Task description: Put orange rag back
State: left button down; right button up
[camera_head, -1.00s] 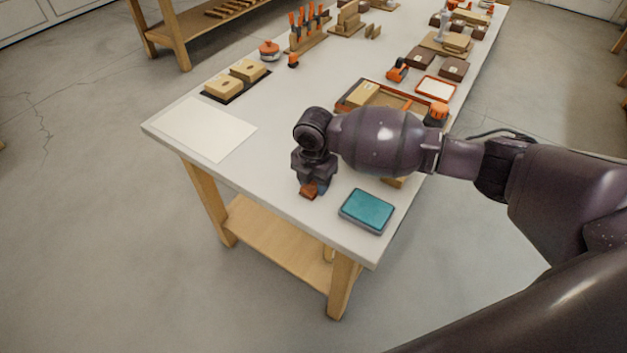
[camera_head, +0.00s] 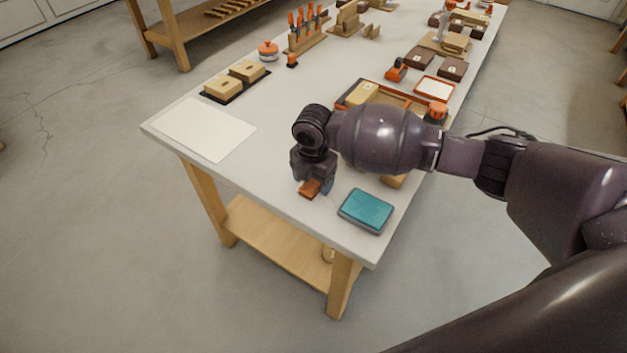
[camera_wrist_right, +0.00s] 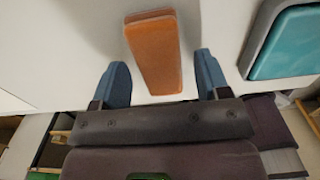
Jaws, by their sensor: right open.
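The orange rag (camera_head: 311,188) is a small folded orange-brown block on the white bench top near its front edge. In the right wrist view the rag (camera_wrist_right: 155,55) lies between the two blue fingers, with clear gaps on both sides. My right gripper (camera_head: 314,184) points down over it and is open. In the wrist view the open right gripper (camera_wrist_right: 161,58) has the rag's near part between its fingers, and its far end reaches past the fingertips. My left gripper is out of view.
A teal pad in a grey tray (camera_head: 367,211) lies close by on the right. A white sheet (camera_head: 205,129) is on the left. An orange-edged wooden tray (camera_head: 408,102) stands behind my arm. The bench's front edge (camera_head: 300,229) is near.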

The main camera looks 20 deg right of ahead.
aim_at(313, 181)
notch_tip(313, 181, up, 11)
jog(key=p, duration=0.1)
jog(key=shift+r+p, duration=0.2)
jog(key=shift+p, duration=0.2)
jog(key=s+a+f+m, duration=0.1)
jog(key=s+f, duration=0.1)
jog(key=s+a+f+m+y, duration=0.1)
jog(key=s+f, duration=0.1)
jog(key=s, duration=0.1)
jog(key=s+a+f+m, duration=0.1)
jog(key=s+f, duration=0.1)
jog(key=s, duration=0.1)
jog(key=shift+s+a+f+y, duration=0.2)
jog(key=shift+a+y, duration=0.15)
jog(key=shift+y, duration=0.05)
jog(key=s+f+m+t+y, duration=0.1)
jog(key=s+f+m, duration=0.2)
jog(key=s+m, duration=0.45)
jog(key=s+d+m+t+h, duration=0.2)
jog(key=s+d+m+h, duration=0.2)
jog(key=s+d+m, duration=1.3)
jog(key=w+a+f+n+t+y, duration=0.1)
jog(key=w+a+f+n+t, duration=0.1)
jog(key=w+f+t, duration=0.3)
jog(key=shift+w+a+f+n+t, duration=0.2)
jog(key=shift+w+f+n+t, duration=0.25)
jog(key=shift+f+t, duration=1.3)
jog(key=shift+f+g, duration=0.25)
